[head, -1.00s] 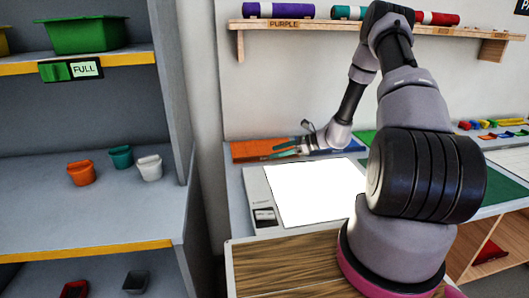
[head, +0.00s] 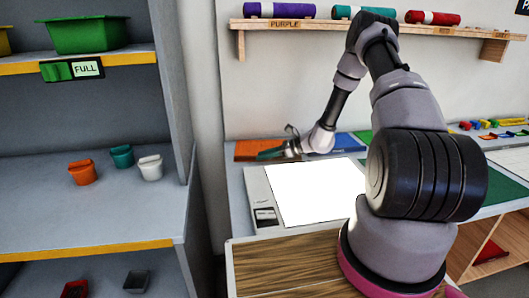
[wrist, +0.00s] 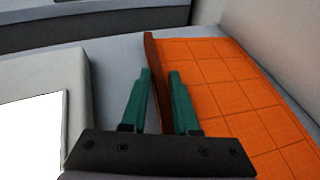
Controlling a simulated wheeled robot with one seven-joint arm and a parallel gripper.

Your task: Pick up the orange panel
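The orange panel (head: 247,146) lies at the back left of the bench against the wall in the head view. In the wrist view the orange panel (wrist: 225,85) shows a gridded orange face and a darker brown-orange side edge. My gripper (wrist: 160,72) has two teal fingers, one on each side of that edge. The left finger is outside the panel and the right finger is over its face. The fingers are apart, with gaps visible beside the edge. In the head view my gripper (head: 270,153) is at the panel's front right part and covers some of it.
A blue panel (head: 347,142) lies right of the orange one, partly behind my arm. A grey device with a bright white top (head: 310,192) sits in front. A shelf with coloured rolls (head: 432,17) hangs above. Shelves with small bins (head: 83,172) stand at left.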

